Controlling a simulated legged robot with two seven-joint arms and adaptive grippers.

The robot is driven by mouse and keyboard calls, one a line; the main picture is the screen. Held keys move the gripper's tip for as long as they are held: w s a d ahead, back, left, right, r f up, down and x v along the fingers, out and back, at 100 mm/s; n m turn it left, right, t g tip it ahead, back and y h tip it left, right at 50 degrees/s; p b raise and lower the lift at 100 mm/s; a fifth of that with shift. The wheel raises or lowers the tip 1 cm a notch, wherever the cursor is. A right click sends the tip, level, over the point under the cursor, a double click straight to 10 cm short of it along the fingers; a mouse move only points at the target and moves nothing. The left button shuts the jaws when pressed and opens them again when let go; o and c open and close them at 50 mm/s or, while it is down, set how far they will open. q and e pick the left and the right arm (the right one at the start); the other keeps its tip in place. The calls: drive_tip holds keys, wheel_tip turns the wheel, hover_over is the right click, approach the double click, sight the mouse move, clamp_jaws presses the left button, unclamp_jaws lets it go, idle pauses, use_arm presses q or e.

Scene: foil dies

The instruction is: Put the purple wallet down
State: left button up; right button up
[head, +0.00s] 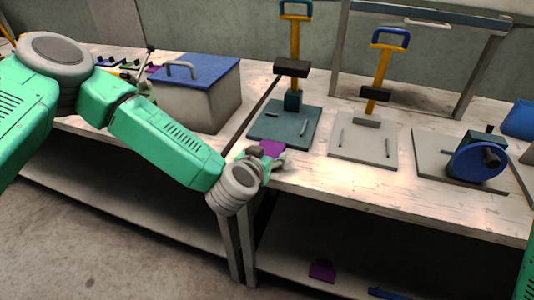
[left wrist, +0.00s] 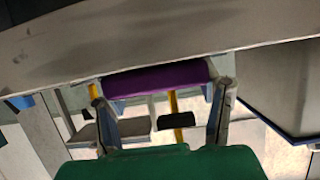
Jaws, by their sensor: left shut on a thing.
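The purple wallet (head: 272,148) is at the front edge of the workbench in the head view, in front of the dark green press base. My left gripper (head: 268,162) is shut on it. In the left wrist view the wallet (left wrist: 155,79) lies across between the two fingertips of the left gripper (left wrist: 160,95). I cannot tell whether the wallet touches the bench top. My right gripper is not in view.
Two presses with yellow levers stand on a dark green base (head: 285,125) and a grey base (head: 362,140). A blue-wheeled device (head: 478,161) is further right. A grey box with a blue lid (head: 200,95) stands left. Another purple piece (head: 322,271) lies on the lower shelf.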

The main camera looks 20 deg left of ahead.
use_arm(q)
drive_tip(key=shift+f, duration=0.1)
drive_tip(key=o, duration=1.3)
drive_tip(key=shift+f, duration=0.1)
drive_tip(key=shift+f+b, duration=0.1)
drive_tip(key=shift+b, duration=0.35)
drive_tip(key=v, duration=1.4)
drive_tip(key=shift+p, duration=0.35)
